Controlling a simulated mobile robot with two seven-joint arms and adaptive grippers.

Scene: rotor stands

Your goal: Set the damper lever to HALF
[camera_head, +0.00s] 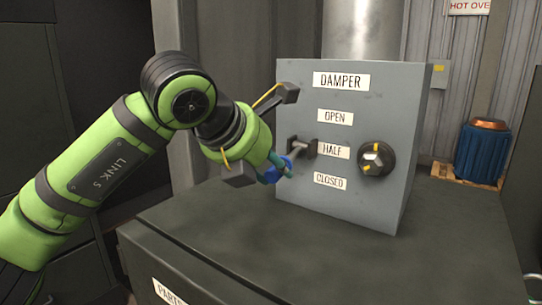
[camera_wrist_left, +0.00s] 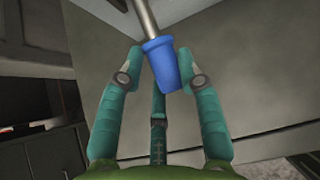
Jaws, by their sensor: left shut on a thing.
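The grey damper box (camera_head: 360,100) stands on a dark cabinet and carries the labels DAMPER, OPEN, HALF and CLOSED from top to bottom. The damper lever (camera_head: 299,149) has its metal mount left of the HALF label (camera_head: 333,149). Its rod slants down-left and out from the panel to a blue grip (camera_head: 271,175), whose end appears near the height of the CLOSED label (camera_head: 330,181). My left gripper (camera_head: 279,167) is shut on the blue grip, and its fingers partly hide it. In the left wrist view the blue grip (camera_wrist_left: 162,66) sits between the teal fingers. My right gripper is not in view.
A black knob (camera_head: 376,158) with yellow marks is on the panel, right of the labels. The dark cabinet top (camera_head: 300,245) is clear in front of the box. A blue drum (camera_head: 481,150) stands on a pallet at the right.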

